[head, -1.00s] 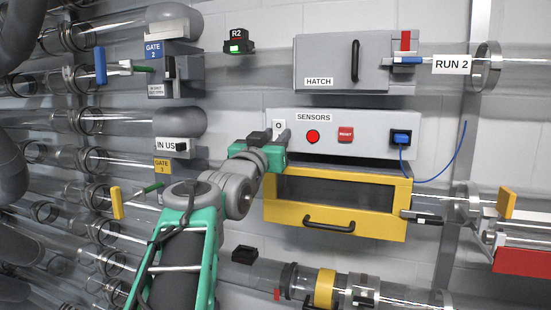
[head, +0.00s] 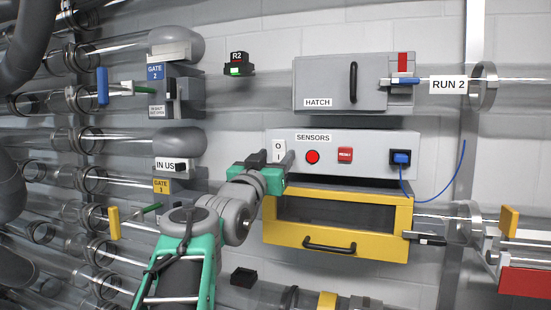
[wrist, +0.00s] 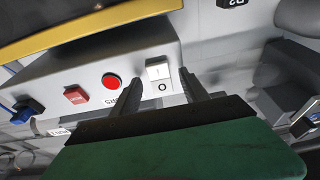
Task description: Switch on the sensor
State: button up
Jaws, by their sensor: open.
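The sensor panel (head: 380,141), a grey box labelled SENSORS, is on the wall at the centre. At its left end is a white rocker switch (head: 279,151) marked O and I; it also shows in the wrist view (wrist: 159,76). My gripper (head: 283,160) is open at the switch's lower edge in the head view. In the wrist view its two dark fingers (wrist: 162,86) point at the panel, one on each side of the switch, with nothing between them. I cannot tell whether they touch the panel, or which way the rocker is pressed.
A round red button (head: 312,157), a square red reset button (head: 345,155) and a blue plug (head: 400,157) with a hanging cable share the panel. A yellow-framed box (head: 408,228) with a handle juts out just below. The hatch (head: 325,75) is above.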

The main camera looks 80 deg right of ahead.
jog(key=b+v, duration=0.1)
jog(key=v, duration=0.6)
jog(key=shift+a+b, duration=0.25)
jog(key=shift+b, duration=0.05)
